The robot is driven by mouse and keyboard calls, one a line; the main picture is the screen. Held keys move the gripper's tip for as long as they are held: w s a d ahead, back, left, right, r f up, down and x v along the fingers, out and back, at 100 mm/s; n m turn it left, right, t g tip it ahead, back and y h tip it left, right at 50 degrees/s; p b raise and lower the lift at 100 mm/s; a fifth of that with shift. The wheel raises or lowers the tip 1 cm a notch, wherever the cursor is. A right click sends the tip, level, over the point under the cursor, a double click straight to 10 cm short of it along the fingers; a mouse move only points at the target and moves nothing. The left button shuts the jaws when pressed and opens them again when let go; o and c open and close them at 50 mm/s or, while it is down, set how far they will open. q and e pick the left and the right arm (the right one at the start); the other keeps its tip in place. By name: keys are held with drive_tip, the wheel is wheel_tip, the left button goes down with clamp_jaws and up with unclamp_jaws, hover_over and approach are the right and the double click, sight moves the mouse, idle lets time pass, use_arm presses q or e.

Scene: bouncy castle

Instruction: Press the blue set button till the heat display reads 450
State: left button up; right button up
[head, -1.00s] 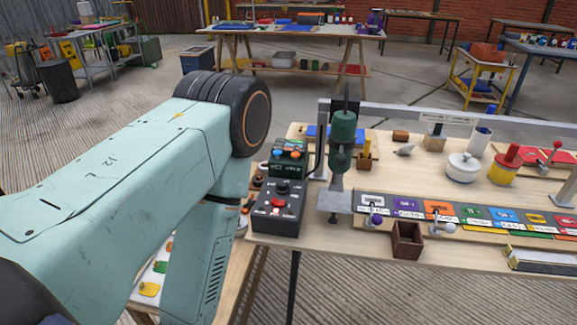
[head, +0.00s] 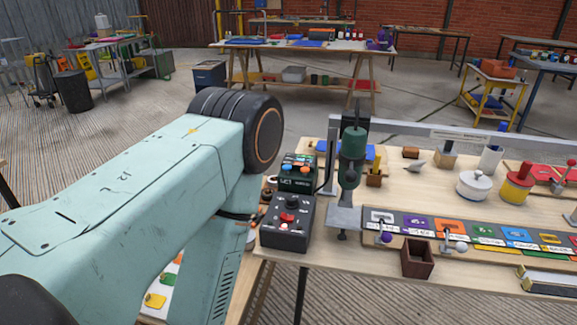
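A dark green control box (head: 297,175) stands on the wooden bench, right of my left arm. It has a small display, too small to read, with a blue button (head: 286,167) and an orange-red button (head: 305,169). In front of it is a dark box (head: 287,223) with a red switch and a black knob. My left arm crosses the left half of the head view and its forearm hangs down beside the bench. The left gripper is out of the picture, and so is my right gripper. Nothing is seen touching the blue button.
A green press (head: 352,156) on a grey stand is just right of the boxes. A strip of coloured cards (head: 467,232), a brown open box (head: 417,258), a white lidded pot (head: 473,185) and a red-and-yellow container (head: 517,188) share the bench (head: 341,258).

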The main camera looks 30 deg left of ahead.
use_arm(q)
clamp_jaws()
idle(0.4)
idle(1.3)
